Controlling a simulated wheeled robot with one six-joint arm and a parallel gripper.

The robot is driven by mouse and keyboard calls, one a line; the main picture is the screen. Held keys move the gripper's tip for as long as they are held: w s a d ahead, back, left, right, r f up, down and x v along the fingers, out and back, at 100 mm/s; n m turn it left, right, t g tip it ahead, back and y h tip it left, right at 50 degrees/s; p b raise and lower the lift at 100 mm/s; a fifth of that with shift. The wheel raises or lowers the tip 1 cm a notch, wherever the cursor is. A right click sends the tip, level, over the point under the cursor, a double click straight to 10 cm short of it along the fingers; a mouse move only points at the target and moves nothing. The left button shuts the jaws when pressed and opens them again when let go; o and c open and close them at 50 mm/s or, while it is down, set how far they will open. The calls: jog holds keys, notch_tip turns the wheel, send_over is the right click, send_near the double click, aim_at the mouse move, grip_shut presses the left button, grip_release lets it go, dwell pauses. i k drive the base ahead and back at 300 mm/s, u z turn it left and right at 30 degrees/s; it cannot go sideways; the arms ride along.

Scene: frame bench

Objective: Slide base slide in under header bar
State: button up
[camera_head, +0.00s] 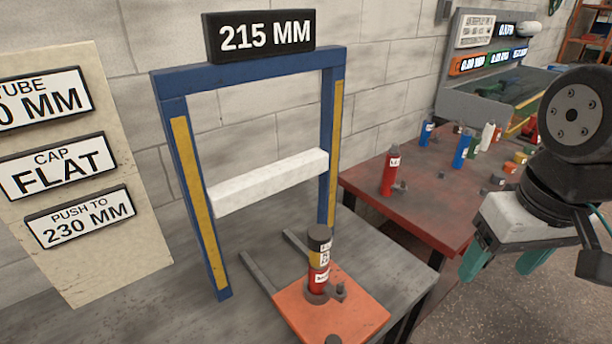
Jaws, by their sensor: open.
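The base slide (345,305) is an orange plate on two grey rails (262,272) on the grey bench, in front of the blue frame. A red tube (318,279) stands upright on it, with a yellow labelled section (320,257) and a dark grey cap (319,232) on top. A small dark knob (340,290) sits beside the tube. The white header bar (268,183) crosses between the blue posts, behind the stack. A sign reading 215 MM (261,35) tops the frame. My gripper (503,262) is open at the right, with green fingers, well apart from the slide.
A board at the left carries signs reading CAP FLAT (57,161) and PUSH TO 230 MM (82,218). A red table (425,192) to the right holds a red tube (390,172), blue tubes and several small pieces. The grey bench (180,300) left of the slide is clear.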

aim_at(315, 319)
jog(key=z, duration=0.65)
jog(key=k, duration=1.2)
jog(key=u, duration=0.6)
